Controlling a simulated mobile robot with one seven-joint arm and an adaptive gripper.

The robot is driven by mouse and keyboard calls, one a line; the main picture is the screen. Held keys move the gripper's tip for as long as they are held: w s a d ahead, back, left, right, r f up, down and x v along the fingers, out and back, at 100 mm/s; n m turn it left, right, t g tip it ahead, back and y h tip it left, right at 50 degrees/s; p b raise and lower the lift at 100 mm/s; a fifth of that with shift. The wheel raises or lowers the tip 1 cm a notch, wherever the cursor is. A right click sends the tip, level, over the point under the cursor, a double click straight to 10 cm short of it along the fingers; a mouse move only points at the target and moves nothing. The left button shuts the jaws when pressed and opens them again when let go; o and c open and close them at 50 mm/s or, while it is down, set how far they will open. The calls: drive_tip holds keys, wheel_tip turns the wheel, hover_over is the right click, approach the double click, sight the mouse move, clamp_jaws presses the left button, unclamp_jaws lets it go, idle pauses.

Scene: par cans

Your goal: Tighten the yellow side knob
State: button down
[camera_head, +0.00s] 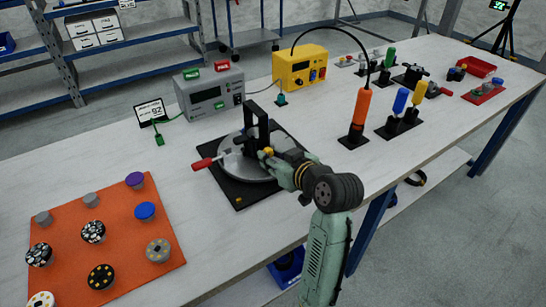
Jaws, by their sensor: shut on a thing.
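The yellow side knob (267,151) shows as a small yellow patch at the side of a black upright bracket (257,124). The bracket stands over a round grey metal plate (241,167) on a black square base (246,196). My gripper (272,156) reaches in from the right and is shut on the knob. The fingers hide part of the knob, so its turn cannot be seen. A lever with a red handle (203,163) sticks out to the left of the plate.
A grey meter box (209,94) and a yellow box (300,68) stand behind. An orange-handled tool (359,115) stands upright to the right, near my arm. An orange mat (120,228) with several knobs lies at front left. White table is bare between mat and base.

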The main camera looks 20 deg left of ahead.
drive_tip(key=shift+r, duration=0.1)
drive_tip(key=m+g+p, duration=0.1)
drive_tip(key=p, duration=0.1)
drive_tip(key=shift+w+m+y+p, duration=0.1)
drive_tip(key=shift+m+y+p, duration=0.2)
drive_tip(key=shift+m, duration=0.1)
drive_tip(key=shift+d+m+g+y+p, duration=0.1)
drive_tip(key=shift+m+g+y+p, duration=0.4)
drive_tip(key=shift+m+p, duration=0.45)
drive_tip(key=shift+m, duration=0.25)
drive_tip(key=c, duration=1.3)
unclamp_jaws()
drive_tip(key=shift+f, duration=0.2)
